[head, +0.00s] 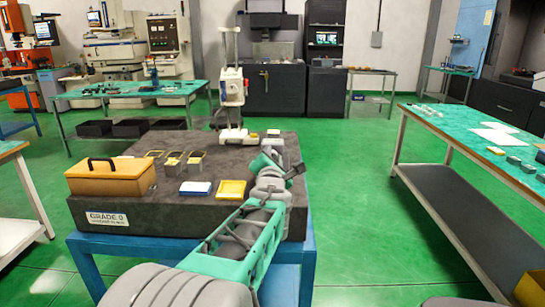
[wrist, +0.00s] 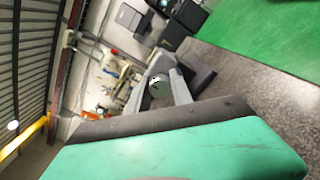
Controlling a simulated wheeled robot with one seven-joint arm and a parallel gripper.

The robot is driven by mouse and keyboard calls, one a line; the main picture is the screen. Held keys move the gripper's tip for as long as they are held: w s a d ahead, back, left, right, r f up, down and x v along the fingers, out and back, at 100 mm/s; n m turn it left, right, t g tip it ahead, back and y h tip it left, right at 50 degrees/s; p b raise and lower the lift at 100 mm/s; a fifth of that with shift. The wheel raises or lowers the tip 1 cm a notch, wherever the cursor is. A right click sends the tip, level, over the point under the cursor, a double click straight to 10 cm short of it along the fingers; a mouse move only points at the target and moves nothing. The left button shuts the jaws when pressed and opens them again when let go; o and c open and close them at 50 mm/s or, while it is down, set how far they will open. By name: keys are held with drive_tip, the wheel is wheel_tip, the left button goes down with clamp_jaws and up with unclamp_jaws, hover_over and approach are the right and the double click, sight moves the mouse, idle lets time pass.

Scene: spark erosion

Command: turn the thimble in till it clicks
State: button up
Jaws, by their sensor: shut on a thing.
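In the wrist view, a small round dark-grey thing with a pale mark (wrist: 158,86), which looks like the thimble's end, sits between the two grey fingers of my gripper (wrist: 157,92). The gripper is shut on it. The thimble's markings and the micrometer's frame cannot be made out. In the head view, my gripper (head: 270,158) is over the right part of the dark granite plate (head: 150,216), and my own arm hides the thimble there.
On the plate stand a yellow box with a black handle (head: 110,178), a blue-and-white block (head: 195,188), a yellow tray (head: 232,190) and a tall white stand (head: 232,92). A green-topped bench (head: 455,125) is at right. Green floor between is clear.

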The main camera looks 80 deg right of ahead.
clamp_jaws()
drive_tip(key=shift+f+m+b, duration=0.15)
drive_tip(key=shift+m+b, duration=0.15)
drive_tip(key=shift+b, duration=0.25)
